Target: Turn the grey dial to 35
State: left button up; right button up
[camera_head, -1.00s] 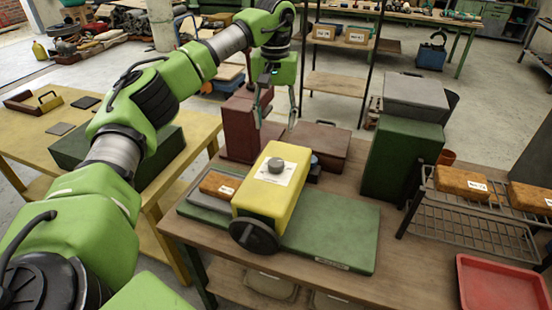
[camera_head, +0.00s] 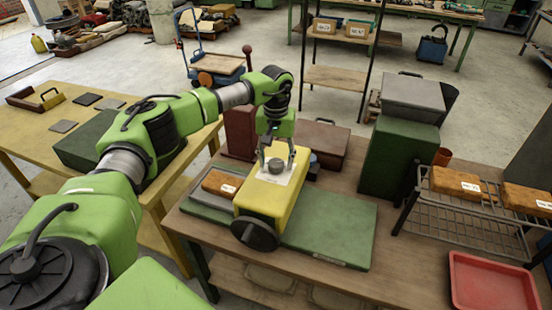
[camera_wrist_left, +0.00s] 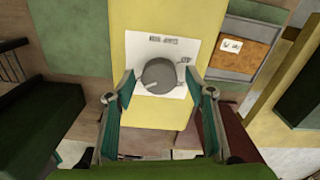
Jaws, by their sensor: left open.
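The grey dial (camera_head: 276,164) is a round knob on a white label plate (camera_head: 272,173) on top of the yellow box (camera_head: 268,197). My left gripper (camera_head: 277,163) is over the box at the dial, its fingers pointing down. In the left wrist view the dial (camera_wrist_left: 159,76) lies ahead between the two open fingertips, with a gap on both sides. The label (camera_wrist_left: 160,50) has small print that I cannot read, so the dial's setting is unclear. My right gripper is not in view.
A black handwheel (camera_head: 255,233) is on the front of the yellow box. An orange-brown block (camera_head: 222,184) lies left of it. A green cabinet (camera_head: 400,160) stands right, by a wire rack (camera_head: 470,222) and red tray (camera_head: 492,282). The green base plate (camera_head: 330,232) is bare at right.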

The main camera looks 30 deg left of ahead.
pick_arm(q)
jog(key=c, duration=1.1)
